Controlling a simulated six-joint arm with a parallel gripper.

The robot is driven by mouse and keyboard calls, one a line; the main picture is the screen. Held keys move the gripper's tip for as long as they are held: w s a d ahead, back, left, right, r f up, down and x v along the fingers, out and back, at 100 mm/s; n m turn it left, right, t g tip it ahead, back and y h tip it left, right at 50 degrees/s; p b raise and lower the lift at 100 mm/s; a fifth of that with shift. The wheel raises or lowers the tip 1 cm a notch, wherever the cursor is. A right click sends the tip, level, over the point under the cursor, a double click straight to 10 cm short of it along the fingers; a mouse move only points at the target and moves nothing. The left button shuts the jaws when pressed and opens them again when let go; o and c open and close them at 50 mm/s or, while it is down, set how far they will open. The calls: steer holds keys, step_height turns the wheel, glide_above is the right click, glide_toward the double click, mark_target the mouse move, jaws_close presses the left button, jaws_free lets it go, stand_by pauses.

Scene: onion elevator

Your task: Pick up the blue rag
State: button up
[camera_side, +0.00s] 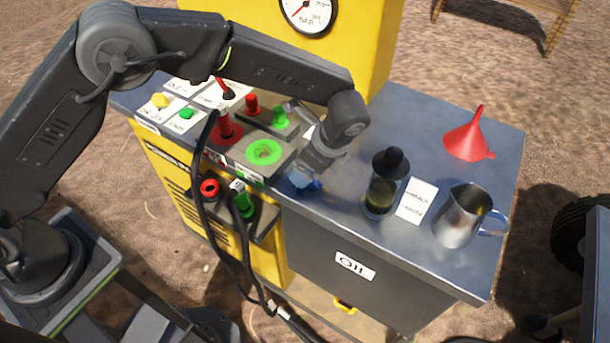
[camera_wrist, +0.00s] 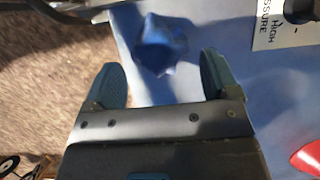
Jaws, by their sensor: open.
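The blue rag (camera_side: 305,181) lies crumpled on the grey metal bench top near its front edge, in the side view. It also shows in the wrist view (camera_wrist: 160,45), ahead of and between the two fingers. My gripper (camera_side: 312,170) is just above the rag in the side view and hides part of it. In the wrist view my gripper (camera_wrist: 160,75) is open, with one finger on each side and nothing held between them. I cannot tell whether the fingertips touch the rag.
A dark bottle (camera_side: 385,185) stands right of my gripper, beside a white label card (camera_side: 416,201). A metal jug (camera_side: 463,217) and a red funnel (camera_side: 470,137) are farther right. A control panel with green and red buttons (camera_side: 263,151) is close on the left.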

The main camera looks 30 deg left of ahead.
steer(key=x, duration=0.3)
steer(key=shift+s+a+f, duration=0.15)
steer(key=shift+f, duration=0.05)
steer(key=c, duration=1)
steer(key=shift+r, duration=0.1)
steer(key=shift+r, duration=0.5)
steer(key=r, duration=0.2)
steer(key=a+r, duration=0.1)
steer(key=r, duration=0.1)
steer(key=shift+a, duration=0.25)
steer(key=a+r, duration=0.2)
steer(key=a, duration=0.1)
steer(key=a+r, duration=0.2)
steer(key=a, duration=0.1)
steer(key=a+r, duration=0.2)
steer(key=a, duration=0.2)
steer(key=shift+s+a, duration=0.1)
steer(key=shift+s, duration=0.15)
